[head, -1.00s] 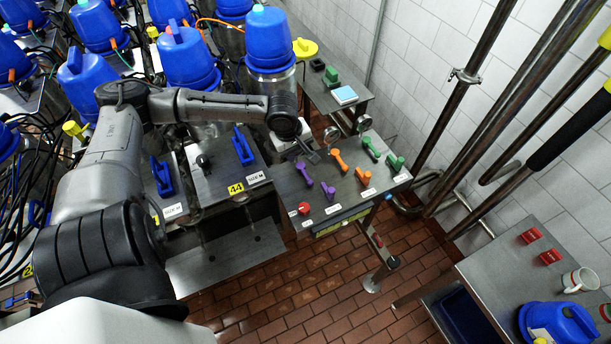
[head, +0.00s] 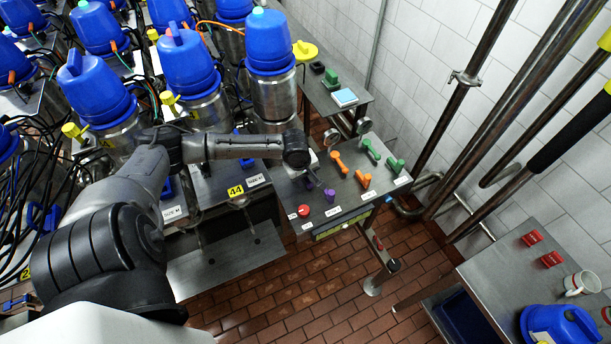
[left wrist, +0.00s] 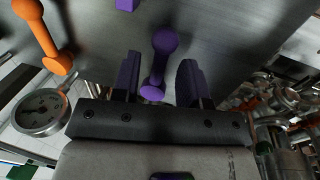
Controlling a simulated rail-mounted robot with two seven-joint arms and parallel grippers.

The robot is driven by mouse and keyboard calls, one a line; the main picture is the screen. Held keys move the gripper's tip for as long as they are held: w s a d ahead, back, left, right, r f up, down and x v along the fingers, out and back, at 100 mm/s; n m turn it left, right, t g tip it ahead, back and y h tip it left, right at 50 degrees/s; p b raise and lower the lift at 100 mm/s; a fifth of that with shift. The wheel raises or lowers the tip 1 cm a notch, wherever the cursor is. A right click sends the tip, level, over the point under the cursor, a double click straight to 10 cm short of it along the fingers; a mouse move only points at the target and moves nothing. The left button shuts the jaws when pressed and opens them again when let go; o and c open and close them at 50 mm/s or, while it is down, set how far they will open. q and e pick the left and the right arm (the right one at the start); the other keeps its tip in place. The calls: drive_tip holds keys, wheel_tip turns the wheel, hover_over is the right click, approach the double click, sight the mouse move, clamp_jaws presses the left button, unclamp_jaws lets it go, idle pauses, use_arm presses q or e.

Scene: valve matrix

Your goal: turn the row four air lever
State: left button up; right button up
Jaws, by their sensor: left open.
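My left gripper (head: 312,180) is over the left part of the steel lever panel (head: 285,188). In the left wrist view its open jaws (left wrist: 158,78) stand on either side of a purple lever (left wrist: 163,48), with a gap on both sides. In the head view my gripper hides that lever. Another purple lever (head: 330,195) stands closer to the panel's front edge. Orange levers (head: 339,163) (head: 363,180) and green levers (head: 370,150) (head: 395,165) are to the right. The panel labels are too small to read, so I cannot tell which lever is row four's. My right gripper is not in view.
A red button (head: 303,211) is at the panel's front left. Round gauges (head: 364,123) stand at its back edge. Blue-capped vessels (head: 270,45) crowd the back left. A side table (head: 490,270) with a mug (head: 581,283) stands at right.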

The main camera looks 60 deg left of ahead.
use_arm(q)
drive_tip(key=shift+f, duration=0.15)
drive_tip(key=shift+c, duration=0.5)
clamp_jaws()
